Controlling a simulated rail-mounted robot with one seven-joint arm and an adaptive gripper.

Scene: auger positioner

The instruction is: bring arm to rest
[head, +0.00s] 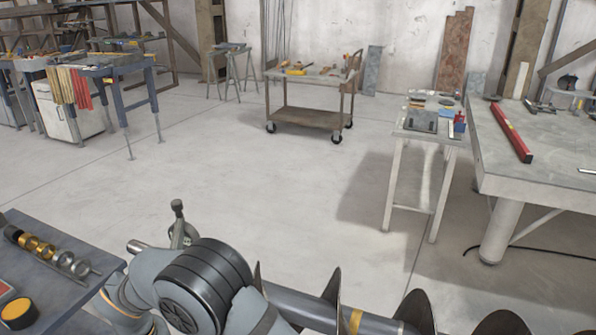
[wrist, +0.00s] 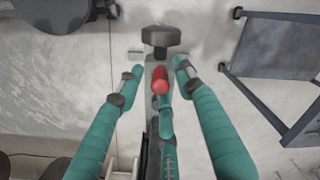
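My arm reaches in at the bottom of the head view. My gripper (wrist: 157,68) shows in the wrist view with teal, grey-jointed fingers on the left and right, leaning inward toward their tips. Between them lies a long grey tool-like piece with a dark blunt head (wrist: 160,36) and a red round-ended part (wrist: 160,80). I cannot tell whether the fingers touch this piece. In the head view a small grey knobbed piece (head: 177,208) sticks up beside my arm; the fingertips are not clear there.
A large auger (head: 330,308) lies close right of my arm. A dark bench (head: 50,295) with rings on a rod stands at the lower left. A trolley (head: 310,117), a small table (head: 425,135) and a grey workbench (head: 555,150) stand farther back. The middle floor is clear.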

